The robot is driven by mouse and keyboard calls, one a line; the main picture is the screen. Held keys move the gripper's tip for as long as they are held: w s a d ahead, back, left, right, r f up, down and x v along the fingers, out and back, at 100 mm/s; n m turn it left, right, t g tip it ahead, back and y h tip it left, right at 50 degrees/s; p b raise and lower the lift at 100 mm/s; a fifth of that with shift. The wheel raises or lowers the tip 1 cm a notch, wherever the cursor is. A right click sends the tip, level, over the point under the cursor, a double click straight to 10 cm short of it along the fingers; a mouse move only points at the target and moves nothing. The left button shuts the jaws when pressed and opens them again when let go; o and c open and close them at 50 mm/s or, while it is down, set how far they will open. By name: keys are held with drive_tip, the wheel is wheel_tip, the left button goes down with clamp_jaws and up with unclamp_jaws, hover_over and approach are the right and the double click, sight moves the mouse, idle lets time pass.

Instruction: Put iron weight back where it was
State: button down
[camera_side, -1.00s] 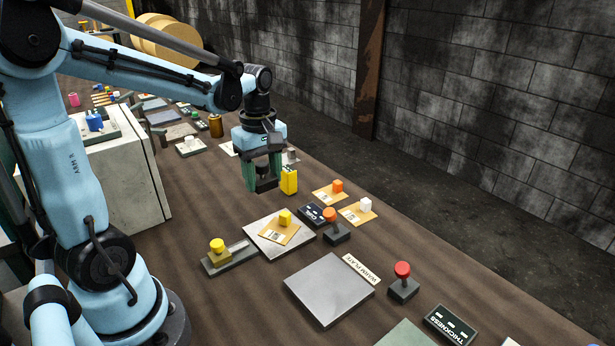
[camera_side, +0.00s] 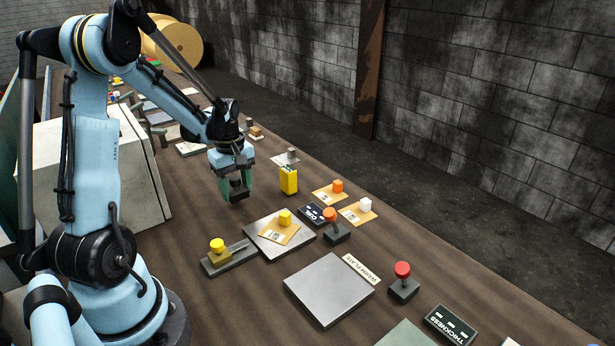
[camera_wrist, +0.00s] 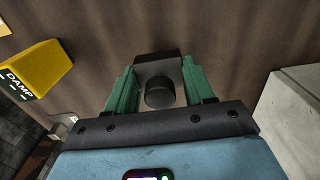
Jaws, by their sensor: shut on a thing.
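My gripper (camera_side: 237,190) is shut on the iron weight (camera_wrist: 160,93), a dark block with a round knob on top. In the wrist view the weight sits between the green fingers of my gripper (camera_wrist: 154,88). In the side view the weight (camera_side: 239,185) shows as a dark shape between the fingers, partly hidden by them. My gripper is over bare brown table, left of the yellow DAMP block. I cannot tell whether the weight touches the table.
The yellow DAMP block (camera_side: 288,181) stands close to the right. A grey plate (camera_side: 262,246) with a yellow cube on a card lies nearer the camera. A pale box (camera_side: 138,178) stands to the left. The warm plate (camera_side: 328,290) is bare.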

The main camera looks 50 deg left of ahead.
drive_tip(key=shift+f, duration=1)
drive_tip(key=shift+f, duration=0.15)
drive_tip(key=shift+c, duration=2.1)
unclamp_jaws()
